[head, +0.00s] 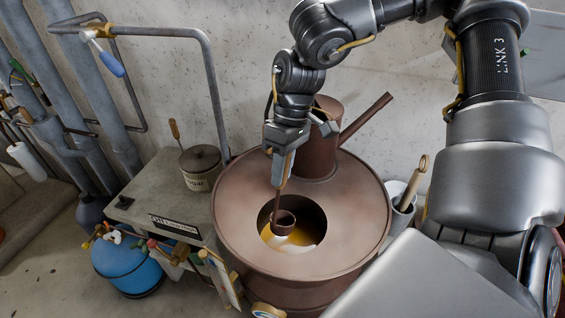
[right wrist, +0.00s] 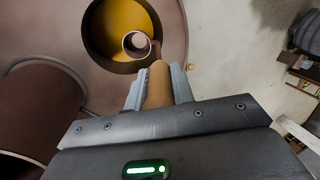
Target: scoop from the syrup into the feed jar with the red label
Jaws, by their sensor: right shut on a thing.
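The syrup (head: 304,237) is a yellow-orange liquid seen through the round opening of a brown drum (head: 345,215). It also shows in the right wrist view (right wrist: 107,27). My right gripper (head: 281,178) is shut on the wooden handle (right wrist: 158,84) of a brown scoop. The scoop's cup (head: 284,223) hangs upright at the opening, over the syrup; I cannot tell whether it touches the liquid or what it holds. No jar with a clearly red label shows. My left gripper is not in view.
A lidded pot with a pale label (head: 201,170) stands on a grey bench (head: 150,190) left of the drum. A pale container (head: 398,212) with a handled tool stands to the right. A brown cylinder (head: 318,150) rises from the drum's lid. A blue tank (head: 125,265) is at lower left.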

